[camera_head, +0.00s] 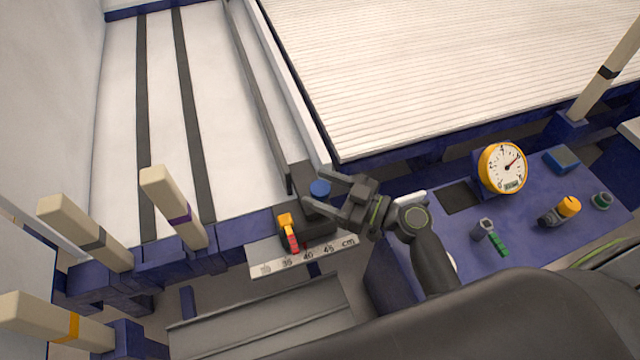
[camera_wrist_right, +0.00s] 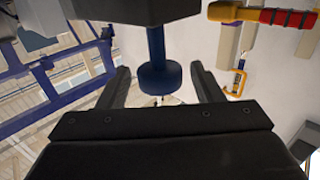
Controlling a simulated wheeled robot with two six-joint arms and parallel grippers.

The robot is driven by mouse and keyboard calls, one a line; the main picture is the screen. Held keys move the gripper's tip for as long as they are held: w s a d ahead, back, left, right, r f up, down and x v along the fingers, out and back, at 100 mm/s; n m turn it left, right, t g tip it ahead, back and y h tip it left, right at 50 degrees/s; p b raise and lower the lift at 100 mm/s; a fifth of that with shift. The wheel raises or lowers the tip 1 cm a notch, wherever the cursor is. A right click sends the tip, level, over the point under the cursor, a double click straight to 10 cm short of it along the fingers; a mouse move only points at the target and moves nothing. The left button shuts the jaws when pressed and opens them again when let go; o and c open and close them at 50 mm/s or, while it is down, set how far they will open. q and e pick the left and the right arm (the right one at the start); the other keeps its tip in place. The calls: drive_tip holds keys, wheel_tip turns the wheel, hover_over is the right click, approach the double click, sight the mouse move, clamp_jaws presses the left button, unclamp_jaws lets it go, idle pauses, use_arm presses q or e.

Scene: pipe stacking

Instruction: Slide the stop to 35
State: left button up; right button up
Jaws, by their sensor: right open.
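The stop is a dark block (camera_head: 305,220) with a blue knob (camera_head: 320,188) on top. It sits at the near end of a grey rail, above a scale (camera_head: 325,258) marked 35, 40 and 45 cm. Its orange lever (camera_head: 286,222) has a red tip that hangs over the scale between 35 and 40. My right gripper (camera_head: 322,188) is open, with one finger on each side of the knob. The right wrist view shows the knob (camera_wrist_right: 159,78) between the fingers with gaps on both sides. The orange and red lever (camera_wrist_right: 265,15) shows there at upper right. My left gripper is not in view.
A blue bench (camera_head: 530,235) at right holds a yellow dial gauge (camera_head: 502,168) and several small parts. A ribbed white bed (camera_head: 450,70) lies behind the gripper. Posts (camera_head: 175,208) stand at left. A grey tray (camera_head: 265,315) lies below the scale.

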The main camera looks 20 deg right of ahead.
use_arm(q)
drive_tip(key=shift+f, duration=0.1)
use_arm(e)
drive_tip(key=shift+w+a, duration=0.25)
drive_tip(key=shift+a, duration=0.05)
clamp_jaws()
use_arm(q)
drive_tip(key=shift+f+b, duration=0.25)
drive_tip(key=shift+b, duration=0.05)
use_arm(e)
drive_tip(key=shift+a+f, duration=0.1)
drive_tip(key=shift+a, duration=0.2)
drive_tip(key=a+b, duration=0.1)
drive_tip(key=a, duration=0.2)
drive_tip(key=shift+s+a+b, duration=0.1)
drive_tip(key=shift+a+b, duration=0.1)
drive_tip(key=shift+b, duration=0.2)
drive_tip(key=shift+a, duration=0.55)
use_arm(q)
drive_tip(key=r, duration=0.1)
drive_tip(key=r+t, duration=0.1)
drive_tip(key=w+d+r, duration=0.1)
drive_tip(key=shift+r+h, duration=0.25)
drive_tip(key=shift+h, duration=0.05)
use_arm(e)
unclamp_jaws()
